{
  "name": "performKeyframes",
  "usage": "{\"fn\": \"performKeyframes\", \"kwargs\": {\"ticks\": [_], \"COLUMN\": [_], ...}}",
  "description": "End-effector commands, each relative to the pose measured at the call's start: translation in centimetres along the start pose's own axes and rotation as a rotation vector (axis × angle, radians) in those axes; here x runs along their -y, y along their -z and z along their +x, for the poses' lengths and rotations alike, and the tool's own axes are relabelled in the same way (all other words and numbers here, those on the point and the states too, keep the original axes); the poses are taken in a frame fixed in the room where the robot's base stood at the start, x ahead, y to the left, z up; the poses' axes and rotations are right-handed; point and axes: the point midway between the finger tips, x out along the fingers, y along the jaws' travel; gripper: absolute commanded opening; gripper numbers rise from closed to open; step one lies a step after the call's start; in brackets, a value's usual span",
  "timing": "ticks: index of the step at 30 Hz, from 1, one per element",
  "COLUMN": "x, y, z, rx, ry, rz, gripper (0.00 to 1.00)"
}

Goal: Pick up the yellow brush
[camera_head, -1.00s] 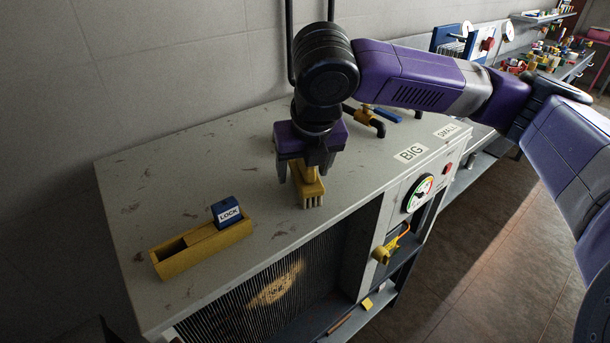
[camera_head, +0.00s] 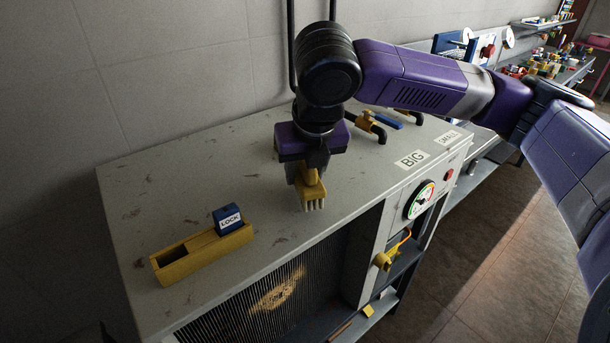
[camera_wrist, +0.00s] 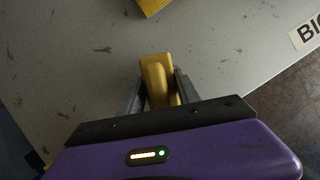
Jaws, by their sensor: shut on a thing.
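The yellow brush (camera_head: 312,191) has pale bristles pointing down. My gripper (camera_head: 308,176) is shut on it, over the grey cabinet top (camera_head: 180,150). In the wrist view the brush (camera_wrist: 158,80) sits between the two grey fingers of my gripper (camera_wrist: 158,88). The bristle tips appear close to the cabinet's front edge in the head view; I cannot tell exactly how far above the surface they are. The upper part of the brush is partly hidden by my fingers.
A yellow open box (camera_head: 195,258) with a blue LOCK block (camera_head: 228,219) stands at the left front of the cabinet top. Yellow-and-black valves (camera_head: 370,124) and a blue handle (camera_head: 389,117) stand behind. A gauge (camera_head: 420,199) is on the front.

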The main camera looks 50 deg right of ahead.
Motion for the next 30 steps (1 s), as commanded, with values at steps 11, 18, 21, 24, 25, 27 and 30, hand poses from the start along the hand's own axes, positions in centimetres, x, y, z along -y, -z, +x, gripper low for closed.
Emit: {"fn": "performKeyframes", "kwargs": {"ticks": [11,18,21,24,25,27,30], "x": [-0.1,-0.1,-0.1,0.0,0.0,0.0,0.0], "y": [-3.1,-5.5,-6.2,-6.8,-6.9,-7.1,-7.2], "z": [-7.4,-13.2,-14.9,-16.2,-16.6,-17.1,-17.5], "rx": [0.006,0.004,0.002,0.002,0.002,0.001,0.001], "ry": [-0.001,-0.001,-0.001,0.001,0.0,0.0,0.001], "rz": [-0.001,0.0,-0.001,0.0,0.0,0.0,-0.001], "gripper": [0.0,0.0,0.0,0.0,0.0,0.0,0.0]}}
